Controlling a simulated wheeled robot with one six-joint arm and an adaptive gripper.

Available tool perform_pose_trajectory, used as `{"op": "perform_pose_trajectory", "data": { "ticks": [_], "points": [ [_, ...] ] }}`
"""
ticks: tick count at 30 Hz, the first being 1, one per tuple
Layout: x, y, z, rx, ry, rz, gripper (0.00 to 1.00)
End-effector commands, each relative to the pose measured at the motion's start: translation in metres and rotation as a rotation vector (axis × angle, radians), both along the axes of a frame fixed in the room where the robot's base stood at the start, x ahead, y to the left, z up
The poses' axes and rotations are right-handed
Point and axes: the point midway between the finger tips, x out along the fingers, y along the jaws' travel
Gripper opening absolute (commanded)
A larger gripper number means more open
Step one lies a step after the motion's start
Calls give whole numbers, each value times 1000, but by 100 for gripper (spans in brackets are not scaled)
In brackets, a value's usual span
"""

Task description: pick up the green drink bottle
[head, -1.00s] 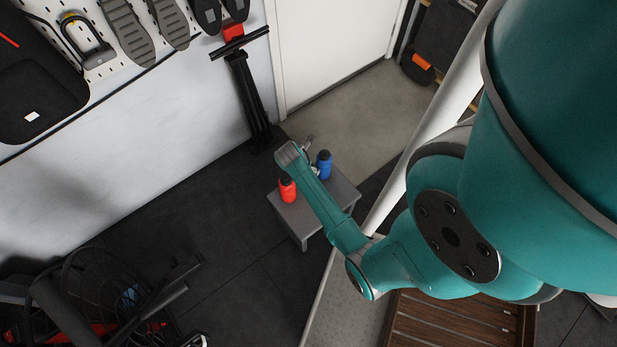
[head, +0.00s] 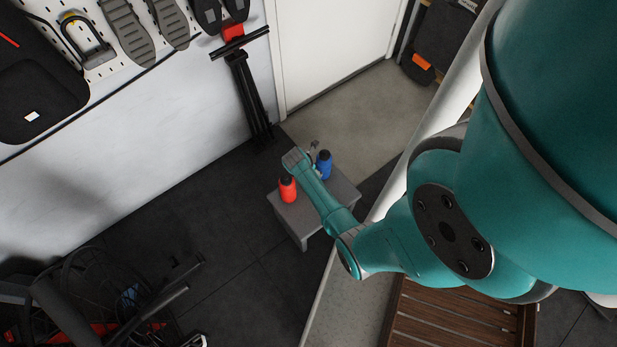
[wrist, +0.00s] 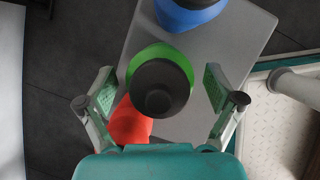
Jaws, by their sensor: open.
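The green drink bottle (wrist: 160,58) has a dark grey cap and is seen from above in the wrist view, standing on a small grey table (wrist: 235,60). My gripper (wrist: 160,92) is open, with one finger on each side of the bottle in the picture. Gaps show between the fingers and the bottle; how far it lies below them I cannot tell. In the head view the green bottle is hidden behind my arm.
A blue bottle (head: 324,165) stands behind, and a red bottle (head: 287,189) stands close by on the same grey table (head: 298,222). In the wrist view, the red bottle (wrist: 130,122) is partly covered by the green one. A black floor pump (head: 248,95) leans at the wall.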

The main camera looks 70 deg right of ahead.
Motion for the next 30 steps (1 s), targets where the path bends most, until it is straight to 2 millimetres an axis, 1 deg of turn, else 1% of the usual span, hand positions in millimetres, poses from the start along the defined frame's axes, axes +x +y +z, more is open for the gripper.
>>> {"op": "perform_pose_trajectory", "data": {
  "ticks": [2, 5, 6, 8, 9, 11, 12, 13, 14, 23, 26, 30],
  "points": [
    [0, 0, 0, 0, 0, 0, 92],
    [0, 0, 0, 0, 0, 0, 70],
    [0, 0, 0, 0, 0, 0, 60],
    [0, 0, 0, 0, 0, 0, 45],
    [0, 0, 0, 0, 0, 0, 35],
    [0, 0, 0, 0, 0, 0, 20],
    [0, 0, 0, 0, 0, 0, 10],
    [0, 0, 0, 0, 0, 0, 2],
    [0, 0, 0, 0, 0, 0, 0],
    [0, 0, 2, -1, -1, -1, 0],
    [1, -1, 7, -2, -3, 0, 0],
    [1, -1, 22, -3, -5, -1, 0]
  ]
}}
